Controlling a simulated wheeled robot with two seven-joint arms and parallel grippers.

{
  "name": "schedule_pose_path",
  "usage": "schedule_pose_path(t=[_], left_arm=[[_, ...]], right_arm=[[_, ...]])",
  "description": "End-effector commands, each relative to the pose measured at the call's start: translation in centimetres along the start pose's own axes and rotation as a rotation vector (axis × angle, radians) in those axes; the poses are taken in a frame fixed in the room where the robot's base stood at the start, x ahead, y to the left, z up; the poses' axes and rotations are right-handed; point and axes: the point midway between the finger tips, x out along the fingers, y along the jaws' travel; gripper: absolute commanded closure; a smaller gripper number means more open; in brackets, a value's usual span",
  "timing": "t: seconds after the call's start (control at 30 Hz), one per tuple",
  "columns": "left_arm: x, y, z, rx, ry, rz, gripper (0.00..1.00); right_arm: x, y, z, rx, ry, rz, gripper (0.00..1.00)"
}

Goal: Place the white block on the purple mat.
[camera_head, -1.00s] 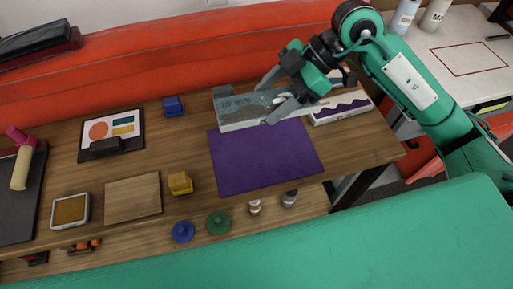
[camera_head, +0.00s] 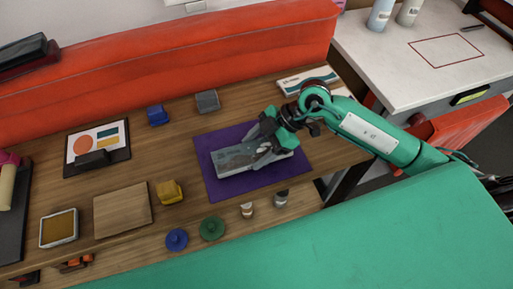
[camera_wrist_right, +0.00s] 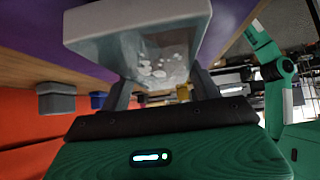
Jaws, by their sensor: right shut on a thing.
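The white block (camera_head: 235,165) is a flat slab with a grey picture on its face. My right gripper (camera_head: 266,142) is shut on it near its right end, in the head view. The block lies over the middle of the purple mat (camera_head: 222,189); whether it touches the mat is unclear. The right wrist view shows the block (camera_wrist_right: 90,35) between the gripper's fingers (camera_wrist_right: 160,92), with the purple mat (camera_wrist_right: 100,8) behind it. My left gripper is out of view.
Another pale slab (camera_head: 308,78) lies at the back right of the table. A grey block (camera_head: 207,101), a blue block (camera_head: 157,115) and a yellow block (camera_head: 169,191) stand around the mat.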

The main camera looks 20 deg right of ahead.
Motion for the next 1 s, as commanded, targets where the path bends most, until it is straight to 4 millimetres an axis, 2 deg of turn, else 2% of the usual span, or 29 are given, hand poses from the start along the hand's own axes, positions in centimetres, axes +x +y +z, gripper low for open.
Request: schedule_pose_path(t=[0.07,0.4,0.43,0.53,0.87,1.0], left_arm=[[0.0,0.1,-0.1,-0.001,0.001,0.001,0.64],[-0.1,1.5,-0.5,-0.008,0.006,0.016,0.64],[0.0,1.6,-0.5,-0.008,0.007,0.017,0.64],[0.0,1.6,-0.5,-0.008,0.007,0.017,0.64],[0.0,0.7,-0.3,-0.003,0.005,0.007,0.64],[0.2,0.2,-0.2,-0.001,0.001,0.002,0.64]], right_arm=[[0.6,0.0,0.6,0.002,-0.001,-0.001,0.62],[0.8,0.0,0.7,0.0,0.0,0.0,0.62],[0.8,0.0,0.8,0.0,0.0,0.0,0.35],[0.8,0.0,0.8,-0.001,0.0,0.0,0.15],[0.6,0.0,0.6,-0.001,0.0,0.001,0.15],[-0.9,0.1,0.7,-0.001,-0.002,0.003,0.15]])
